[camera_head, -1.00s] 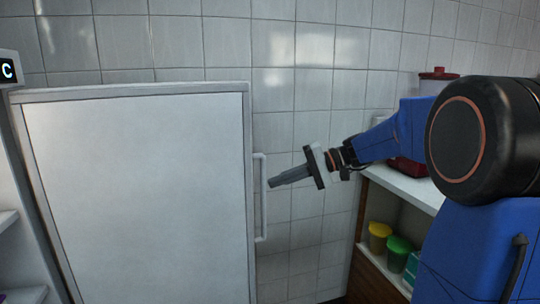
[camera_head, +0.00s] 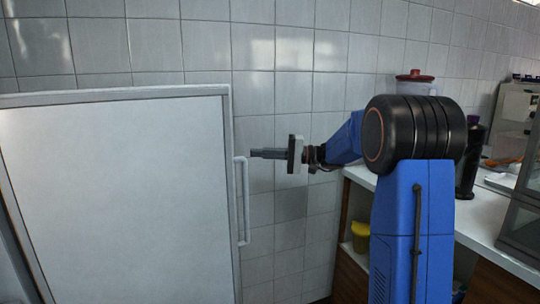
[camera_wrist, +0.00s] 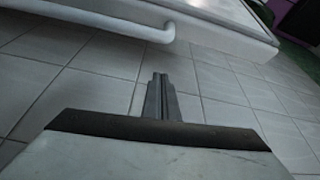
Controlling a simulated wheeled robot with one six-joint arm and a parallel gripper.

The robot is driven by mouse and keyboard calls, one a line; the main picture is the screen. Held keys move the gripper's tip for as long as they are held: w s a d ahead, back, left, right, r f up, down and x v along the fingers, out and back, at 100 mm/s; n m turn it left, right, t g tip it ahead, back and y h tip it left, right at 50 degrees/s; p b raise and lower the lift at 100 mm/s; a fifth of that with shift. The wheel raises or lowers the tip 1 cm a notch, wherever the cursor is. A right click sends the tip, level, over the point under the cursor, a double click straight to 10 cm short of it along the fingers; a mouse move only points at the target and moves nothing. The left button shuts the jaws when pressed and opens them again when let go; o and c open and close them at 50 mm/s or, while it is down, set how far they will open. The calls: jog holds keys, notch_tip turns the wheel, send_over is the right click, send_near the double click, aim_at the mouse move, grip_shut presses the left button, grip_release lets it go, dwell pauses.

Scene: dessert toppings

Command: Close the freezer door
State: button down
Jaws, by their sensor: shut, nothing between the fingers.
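The white freezer door (camera_head: 115,190) stands open at the left of the head view, swung out from the freezer. Its white vertical bar handle (camera_head: 242,202) is on the door's right edge. My gripper (camera_head: 252,153) is shut and empty, its fingertips pointing left beside the top of the handle; whether they touch it I cannot tell. In the wrist view my gripper (camera_wrist: 159,80) shows shut over tiles, with the handle (camera_wrist: 110,22) and the door's edge (camera_wrist: 215,35) beyond it at the top.
A white counter (camera_head: 480,212) runs along the right, with a white jar with a red lid (camera_head: 415,84) and a dark bottle (camera_head: 470,160) on it. A yellow cup (camera_head: 361,237) sits on the shelf below. The tiled wall (camera_head: 290,100) behind my gripper is bare.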

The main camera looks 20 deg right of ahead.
jog(key=shift+s+a+f, duration=0.1)
jog(key=shift+s+a, duration=0.55)
jog(key=shift+a, duration=0.35)
jog(key=shift+s+a+f, duration=0.1)
jog(key=shift+s+a, duration=0.55)
jog(key=shift+a, duration=0.3)
jog(key=shift+s, duration=0.1)
